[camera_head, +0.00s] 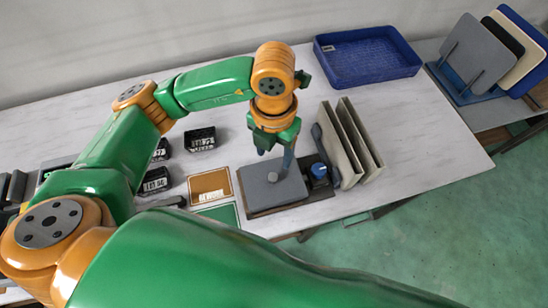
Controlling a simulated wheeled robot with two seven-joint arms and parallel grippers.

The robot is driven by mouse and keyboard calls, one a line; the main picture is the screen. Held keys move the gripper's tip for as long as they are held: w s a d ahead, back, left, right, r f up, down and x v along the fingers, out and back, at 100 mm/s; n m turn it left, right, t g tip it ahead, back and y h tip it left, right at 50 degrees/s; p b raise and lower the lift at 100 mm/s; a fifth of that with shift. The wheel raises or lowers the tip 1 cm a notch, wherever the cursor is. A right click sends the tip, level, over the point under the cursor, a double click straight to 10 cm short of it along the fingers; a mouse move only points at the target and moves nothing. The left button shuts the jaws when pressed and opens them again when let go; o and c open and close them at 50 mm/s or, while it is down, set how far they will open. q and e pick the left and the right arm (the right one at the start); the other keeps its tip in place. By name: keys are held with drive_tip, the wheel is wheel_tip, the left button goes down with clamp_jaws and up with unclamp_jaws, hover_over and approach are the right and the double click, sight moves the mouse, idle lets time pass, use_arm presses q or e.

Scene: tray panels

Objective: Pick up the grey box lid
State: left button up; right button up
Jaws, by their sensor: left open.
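The grey box lid (262,193) is a flat, dark grey panel with a small round light knob near its middle. The picture does not show clearly whether the fingertips touch the lid. My left arm covers the near side of the scene. My right gripper is not in view.
A blue tray (366,57) stands at the back. A rack of panels (476,58) is at far right. Small black bins (200,139) and a brown panel (209,186) lie left. The table's right part is clear.

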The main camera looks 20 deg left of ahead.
sight(273, 177)
use_arm(q)
drive_tip(key=f, duration=0.1)
drive_tip(key=s+f+p, duration=0.1)
drive_tip(key=f, duration=0.1)
drive_tip(key=s+f+p, duration=0.1)
drive_tip(key=f, duration=0.1)
drive_tip(key=shift+s+d+f, duration=0.1)
drive_tip(key=shift+s+d, duration=0.15)
drive_tip(key=shift+w+f, duration=0.1)
drive_tip(key=shift+f, duration=0.3)
drive_tip(key=shift+w+a+f, duration=0.1)
drive_tip(key=shift+w+f, duration=0.1)
drive_tip(key=shift+w, duration=0.1)
drive_tip(key=shift+s+r, duration=0.1)
clamp_jaws()
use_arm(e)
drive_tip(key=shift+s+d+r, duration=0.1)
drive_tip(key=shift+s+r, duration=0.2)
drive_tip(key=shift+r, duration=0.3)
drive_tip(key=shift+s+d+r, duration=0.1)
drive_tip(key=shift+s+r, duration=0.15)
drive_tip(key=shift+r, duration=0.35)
